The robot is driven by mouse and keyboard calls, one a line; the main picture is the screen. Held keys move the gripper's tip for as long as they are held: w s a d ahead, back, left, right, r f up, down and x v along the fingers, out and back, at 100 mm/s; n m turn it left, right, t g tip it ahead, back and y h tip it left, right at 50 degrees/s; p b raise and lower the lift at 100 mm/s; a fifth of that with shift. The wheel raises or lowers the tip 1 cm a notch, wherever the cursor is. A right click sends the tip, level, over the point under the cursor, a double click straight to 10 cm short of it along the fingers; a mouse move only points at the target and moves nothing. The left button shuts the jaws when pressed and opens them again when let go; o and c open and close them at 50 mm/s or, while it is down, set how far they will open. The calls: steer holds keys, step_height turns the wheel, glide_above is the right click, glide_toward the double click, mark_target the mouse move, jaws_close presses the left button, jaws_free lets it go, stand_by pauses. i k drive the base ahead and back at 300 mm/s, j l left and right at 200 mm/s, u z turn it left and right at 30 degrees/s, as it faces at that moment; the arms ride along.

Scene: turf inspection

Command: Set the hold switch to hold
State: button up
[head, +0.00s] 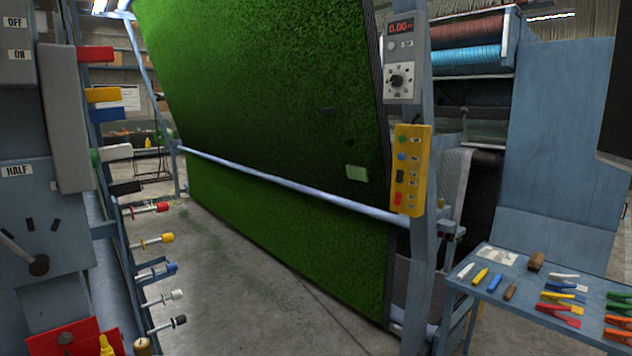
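No switch in the head view carries a readable "hold" label, so I cannot tell which one is the hold switch. A grey control box (404,60) on the blue post has a red display reading about 0.00, a small round button and a black rotary knob (397,81). Below it, a yellow control box (410,170) carries green, blue, black and red controls with labels too small to read. At the left, a blue-grey panel (28,200) marked HALF has a dark pivoted lever (38,265). OFF and ON labels show above it. My gripper is out of view.
A tall green turf sheet (260,90) hangs behind a pale horizontal bar (290,185). A blue tool table (500,290) with clips and markers stands at the lower right. Several coloured handles line the left frame. Concrete floor (240,290) is clear between.

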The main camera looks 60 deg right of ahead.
mark_target(398, 199)
steer(key=z, duration=2)
